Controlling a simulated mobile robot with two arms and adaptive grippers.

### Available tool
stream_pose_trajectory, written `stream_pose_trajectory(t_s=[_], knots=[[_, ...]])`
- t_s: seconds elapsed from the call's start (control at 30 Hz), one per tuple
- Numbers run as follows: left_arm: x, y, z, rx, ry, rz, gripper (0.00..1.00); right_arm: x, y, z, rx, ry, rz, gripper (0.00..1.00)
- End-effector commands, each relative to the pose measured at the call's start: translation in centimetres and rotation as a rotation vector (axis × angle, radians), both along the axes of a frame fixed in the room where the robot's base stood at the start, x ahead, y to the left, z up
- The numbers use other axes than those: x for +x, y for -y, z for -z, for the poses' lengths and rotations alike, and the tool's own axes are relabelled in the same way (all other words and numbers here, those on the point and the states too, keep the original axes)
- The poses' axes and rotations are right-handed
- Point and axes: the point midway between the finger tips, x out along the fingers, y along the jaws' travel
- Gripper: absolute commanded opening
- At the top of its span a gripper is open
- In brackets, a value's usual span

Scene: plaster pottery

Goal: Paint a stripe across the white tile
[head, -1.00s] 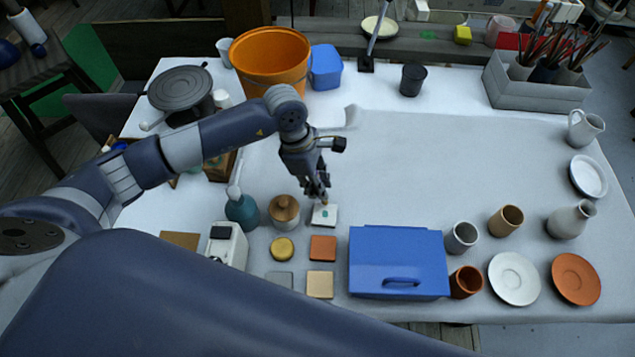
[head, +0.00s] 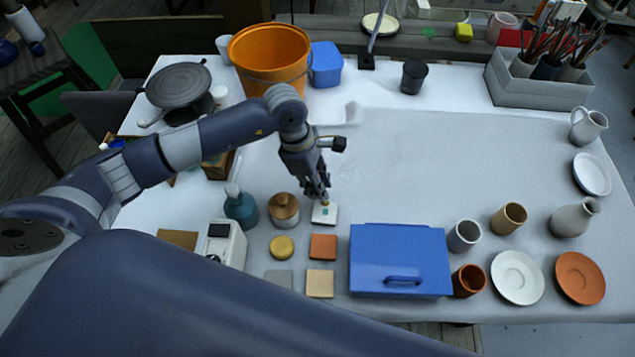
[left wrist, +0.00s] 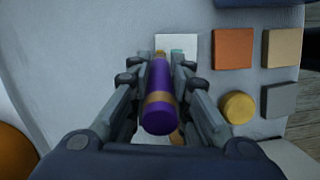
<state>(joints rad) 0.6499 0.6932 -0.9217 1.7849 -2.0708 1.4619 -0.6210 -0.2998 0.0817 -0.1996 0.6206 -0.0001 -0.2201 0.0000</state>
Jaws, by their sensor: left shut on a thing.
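The white tile (head: 330,218) lies flat on the cloth below my left gripper, with a small teal mark on its face. It also shows in the left wrist view (left wrist: 176,41), near the top. My left gripper (head: 322,193) is shut on a purple-handled tool with an orange-brown band, seen almost end-on in the left wrist view (left wrist: 159,90). The tool points down at the tile, its tip beside the teal mark. I cannot tell whether the tip touches the tile. My right gripper is not in view.
An orange tile (head: 323,246), a beige tile (head: 320,283) and a grey tile (head: 279,278) lie in front. A blue box (head: 400,259) is right. Cloth behind the tile is clear.

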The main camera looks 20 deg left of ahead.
Motion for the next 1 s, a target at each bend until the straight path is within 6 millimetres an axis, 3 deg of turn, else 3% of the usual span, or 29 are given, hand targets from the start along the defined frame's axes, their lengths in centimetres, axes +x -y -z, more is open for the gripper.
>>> stream_pose_trajectory(t_s=[1.0], knots=[[-3.1, 0.6, 0.0, 0.001, 0.001, 0.000, 0.02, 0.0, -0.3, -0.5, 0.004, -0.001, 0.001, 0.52]])
